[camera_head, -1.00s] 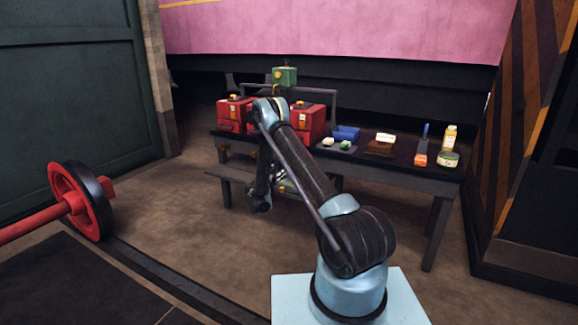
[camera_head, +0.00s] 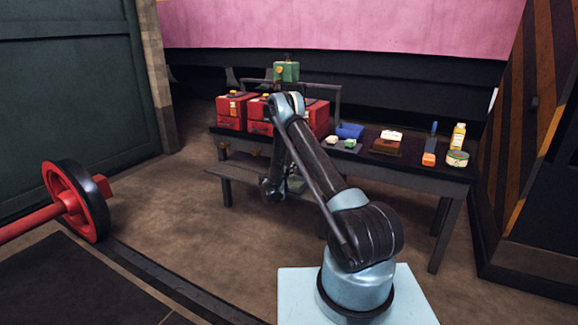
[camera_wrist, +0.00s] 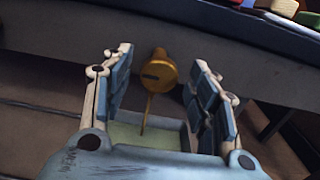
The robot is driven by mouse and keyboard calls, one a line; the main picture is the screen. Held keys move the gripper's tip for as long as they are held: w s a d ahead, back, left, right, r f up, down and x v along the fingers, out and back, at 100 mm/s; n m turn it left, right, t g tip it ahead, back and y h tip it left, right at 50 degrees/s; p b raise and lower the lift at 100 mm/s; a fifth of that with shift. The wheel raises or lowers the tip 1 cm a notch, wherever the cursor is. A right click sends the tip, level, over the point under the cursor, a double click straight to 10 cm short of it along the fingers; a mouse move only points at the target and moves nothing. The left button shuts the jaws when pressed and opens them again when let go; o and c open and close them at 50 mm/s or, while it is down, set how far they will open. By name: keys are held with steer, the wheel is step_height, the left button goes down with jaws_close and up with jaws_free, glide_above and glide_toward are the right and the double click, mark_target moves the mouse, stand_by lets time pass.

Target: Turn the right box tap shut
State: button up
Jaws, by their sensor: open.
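Three red boxes stand in a row on the dark bench; the right box (camera_head: 318,118) is partly hidden behind my arm. In the wrist view a brass tap (camera_wrist: 158,72) with a round knob, a dark slot and a thin handle pointing down shows under the bench edge. My gripper (camera_wrist: 161,62) is open, with its fingers on either side of the tap and gaps showing on both sides. The thin handle reaches back between the fingers towards the palm. My arm hides this tap in the head view.
A green box (camera_head: 286,71) is raised behind the red ones.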

steer(key=c, duration=1.1)
steer(key=shift+o, duration=0.2)
steer(key=shift+m, duration=0.4)
steer(key=m, duration=0.3)
steer(key=shift+m, duration=0.4)
steer(key=m, duration=0.4)
steer(key=shift+s+d+f+m, duration=0.1)
steer(key=shift+m, duration=0.2)
steer(key=m, duration=0.4)
steer(key=shift+d+m, duration=0.15)
steer(key=shift+m, duration=0.15)
steer(key=shift+s+d+f+m, duration=0.1)
steer(key=shift+f+m, duration=0.05)
steer(key=shift+m, duration=2.05)
